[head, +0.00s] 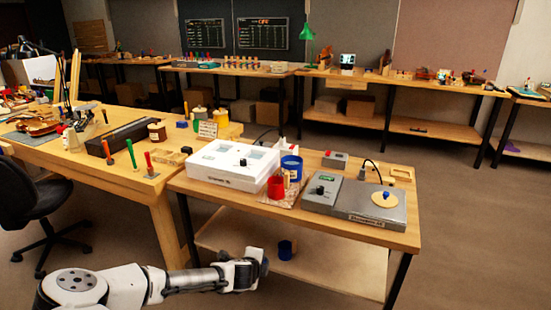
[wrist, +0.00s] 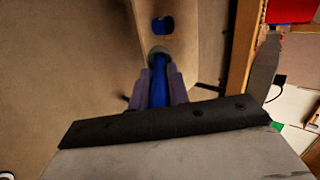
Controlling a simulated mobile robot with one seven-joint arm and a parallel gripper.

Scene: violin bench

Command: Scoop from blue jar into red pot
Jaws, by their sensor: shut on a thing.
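The blue jar (head: 291,166) stands on the front bench in the head view, between the white device and the grey device. The red pot (head: 276,188) stands just in front and left of it. My gripper (head: 264,262) is low in front of the bench, below its top and well away from both. In the wrist view my gripper (wrist: 159,90) is shut on a blue handle (wrist: 158,85) with a grey rounded end, seemingly a scoop. A red thing at the top right edge (wrist: 290,10) may be the red pot. The contents of jar and pot cannot be made out.
A white device (head: 233,165) and a grey device (head: 355,205) with a round plate flank the pots. A long wooden bench (head: 110,175) with tools adjoins on the left.

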